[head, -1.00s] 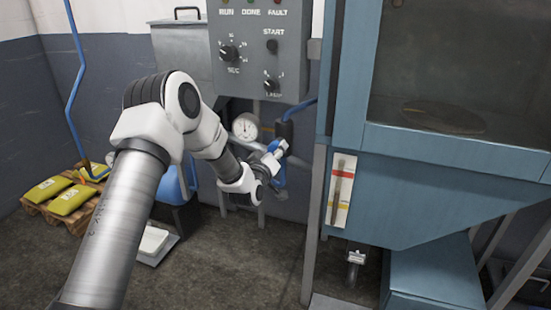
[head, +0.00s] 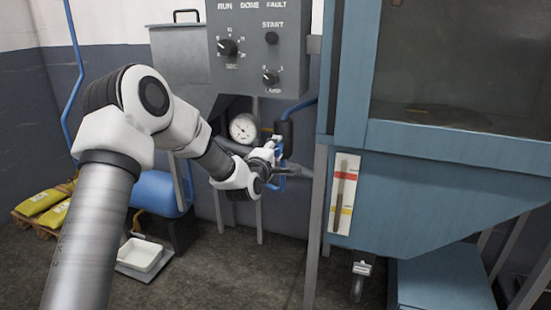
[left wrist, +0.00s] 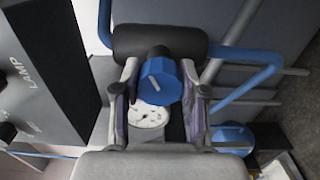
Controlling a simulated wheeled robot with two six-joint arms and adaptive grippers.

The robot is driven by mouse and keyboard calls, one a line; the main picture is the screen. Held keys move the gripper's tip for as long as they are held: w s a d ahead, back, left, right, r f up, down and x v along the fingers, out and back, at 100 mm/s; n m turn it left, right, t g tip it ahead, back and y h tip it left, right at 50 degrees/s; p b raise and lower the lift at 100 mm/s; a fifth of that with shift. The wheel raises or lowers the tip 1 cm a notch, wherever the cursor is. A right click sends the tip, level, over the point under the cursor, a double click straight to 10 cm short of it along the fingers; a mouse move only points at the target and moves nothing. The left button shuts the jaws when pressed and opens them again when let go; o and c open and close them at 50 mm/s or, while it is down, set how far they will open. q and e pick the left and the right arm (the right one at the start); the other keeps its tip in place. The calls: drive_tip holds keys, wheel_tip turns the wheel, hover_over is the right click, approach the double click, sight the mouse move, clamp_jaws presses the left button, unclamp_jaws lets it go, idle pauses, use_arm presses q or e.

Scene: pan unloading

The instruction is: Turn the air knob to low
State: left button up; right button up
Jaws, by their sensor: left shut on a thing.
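The air knob (left wrist: 160,82) is blue with a white pointer line and sits on a black cylindrical body (left wrist: 165,42) in the left wrist view. The fingers of my left gripper (left wrist: 163,92) are on both sides of it and shut on it. In the head view my left gripper (head: 273,150) is at the pipework below the control panel, where the arm and fingers largely hide the knob. A round white pressure gauge (head: 243,128) is beside it; it also shows between the fingers in the left wrist view (left wrist: 148,115). I cannot read a low mark. My right gripper is out of view.
The grey control panel (head: 258,50) with its dials hangs just above the gripper. A blue cabinet (head: 430,190) with a window stands close on the right. Blue pipes run near the knob. A blue tank (head: 155,190) and white tray (head: 140,255) lie left and below.

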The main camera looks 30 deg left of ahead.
use_arm(q)
drive_tip(key=n+b, duration=0.5)
drive_tip(key=n, duration=0.1)
drive_tip(key=shift+f+n, duration=0.15)
drive_tip(key=shift+n, duration=0.15)
drive_tip(key=n+b, duration=0.2)
drive_tip(key=n, duration=0.1)
drive_tip(key=shift+a+b, duration=0.1)
drive_tip(key=shift+b, duration=0.25)
drive_tip(key=shift+n+b, duration=0.95)
drive_tip(key=shift+n, duration=0.55)
drive_tip(key=shift+r, duration=0.2)
drive_tip(key=o, duration=1.2)
drive_tip(key=shift+c, duration=0.2)
